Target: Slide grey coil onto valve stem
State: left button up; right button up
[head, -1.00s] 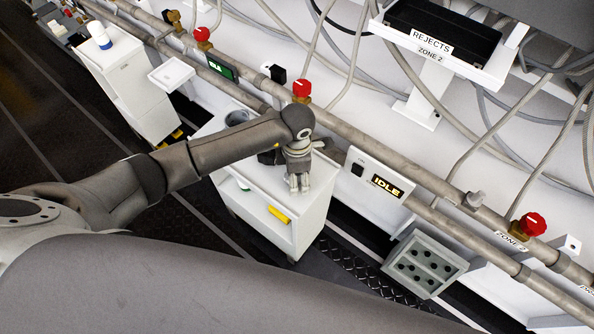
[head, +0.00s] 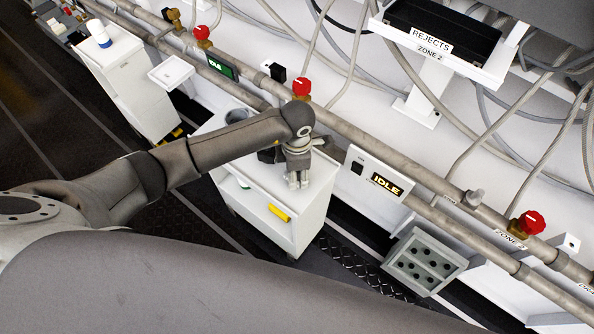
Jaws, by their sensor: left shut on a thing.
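My left gripper (head: 298,183) points down over the top of a white cart (head: 262,190). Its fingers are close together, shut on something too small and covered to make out. I cannot pick out a grey coil for certain. A small grey stub (head: 474,198) stands on the upper pipe at the right; I cannot tell if it is the valve stem. Red-knobbed brass valves sit along the pipe, one behind my left wrist (head: 302,87) and one at the far right (head: 532,222). My right gripper is not in view.
A grey cup (head: 238,116) stands on the cart's back left. An IDLE panel (head: 381,182) is just right of the gripper. A grey holed rack (head: 424,263) is below it. Pipes (head: 440,184) and hanging cables line the machine. A REJECTS tray (head: 442,30) is at upper right.

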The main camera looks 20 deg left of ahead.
pick_arm(q)
jog(key=shift+r+p, duration=0.8)
jog(key=shift+r, duration=0.35)
jog(key=shift+r+p, duration=0.65)
jog(key=shift+r, duration=0.3)
jog(key=shift+r, duration=0.1)
jog(key=shift+r+p, duration=1.4)
jog(key=shift+r, duration=0.55)
